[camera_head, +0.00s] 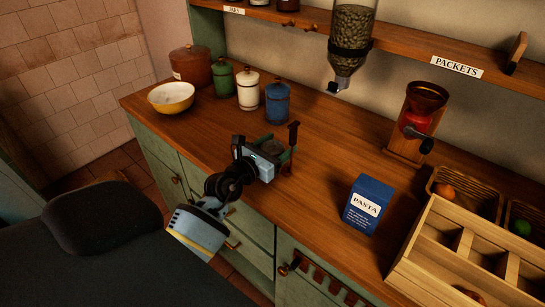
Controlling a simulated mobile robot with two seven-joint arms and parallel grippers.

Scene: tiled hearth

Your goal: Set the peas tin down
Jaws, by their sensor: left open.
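The peas tin (274,148) seems to be the small tin with a dull round top and a green side, close to the counter's front edge. My left gripper (267,143) is open, with one finger on each side of the tin. The gripper body hides most of the tin's front, and no label can be read. The tin looks upright on the wooden counter (320,160), but its base is hidden. I cannot tell whether either finger touches it. My right gripper is not in view.
Blue (278,103), white (248,90) and green (223,80) canisters stand behind, with a yellow bowl (171,97) at left. A blue pasta box (369,205), a grinder (416,124) and a wooden divided crate (420,240) are at right. A glass dispenser (350,40) hangs above.

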